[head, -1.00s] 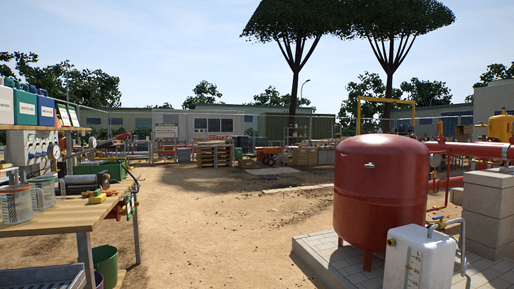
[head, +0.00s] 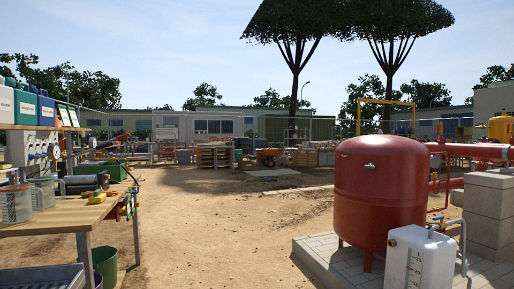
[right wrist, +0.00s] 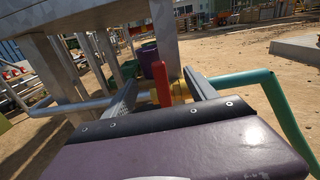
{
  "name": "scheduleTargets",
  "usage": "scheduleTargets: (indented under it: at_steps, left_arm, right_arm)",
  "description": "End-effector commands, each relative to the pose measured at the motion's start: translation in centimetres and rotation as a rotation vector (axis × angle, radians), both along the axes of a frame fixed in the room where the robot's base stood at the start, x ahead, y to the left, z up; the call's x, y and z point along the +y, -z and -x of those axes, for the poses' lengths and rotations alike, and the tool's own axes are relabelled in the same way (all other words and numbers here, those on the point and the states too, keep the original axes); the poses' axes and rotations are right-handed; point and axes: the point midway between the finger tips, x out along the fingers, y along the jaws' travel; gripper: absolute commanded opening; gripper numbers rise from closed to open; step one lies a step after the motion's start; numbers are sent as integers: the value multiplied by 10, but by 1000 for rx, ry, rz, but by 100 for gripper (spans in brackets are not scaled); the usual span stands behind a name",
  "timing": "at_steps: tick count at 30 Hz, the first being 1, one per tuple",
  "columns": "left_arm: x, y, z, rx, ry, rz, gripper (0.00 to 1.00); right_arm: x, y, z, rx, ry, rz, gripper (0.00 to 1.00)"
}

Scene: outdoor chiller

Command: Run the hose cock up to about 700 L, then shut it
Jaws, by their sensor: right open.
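In the right wrist view my right gripper (right wrist: 160,80) is open, with one finger on each side of an upright red lever (right wrist: 162,85). A yellow, brass-like body (right wrist: 181,90) sits just right of the lever, partly hidden by the right finger. These look like a cock and its handle; whether the fingers touch the lever I cannot tell. A green hose or pipe (right wrist: 285,115) runs out to the right and bends down. In the head view a white tank with a level scale (head: 416,262) stands at the lower right; its reading is too small to make out. My left gripper is not in view.
A grey metal post (right wrist: 167,35) and a pipe (right wrist: 75,106) are close by in the right wrist view. In the head view a large red vessel (head: 380,195) stands on a paved pad, and a cluttered workbench (head: 60,218) is at left. Bare ground lies between.

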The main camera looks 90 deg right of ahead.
Motion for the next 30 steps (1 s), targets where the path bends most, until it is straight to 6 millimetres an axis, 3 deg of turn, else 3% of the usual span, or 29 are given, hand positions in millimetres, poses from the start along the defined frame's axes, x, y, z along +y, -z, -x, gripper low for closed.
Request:
scheduleTargets:
  at_steps: [5,21,30]
  left_arm:
    - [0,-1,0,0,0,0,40]
    - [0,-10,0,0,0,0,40]
    - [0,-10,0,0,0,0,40]
  right_arm:
    - [4,-1,1,0,-1,0,66]
    - [61,0,25,1,-1,0,66]
    - [65,0,27,0,0,1,66]
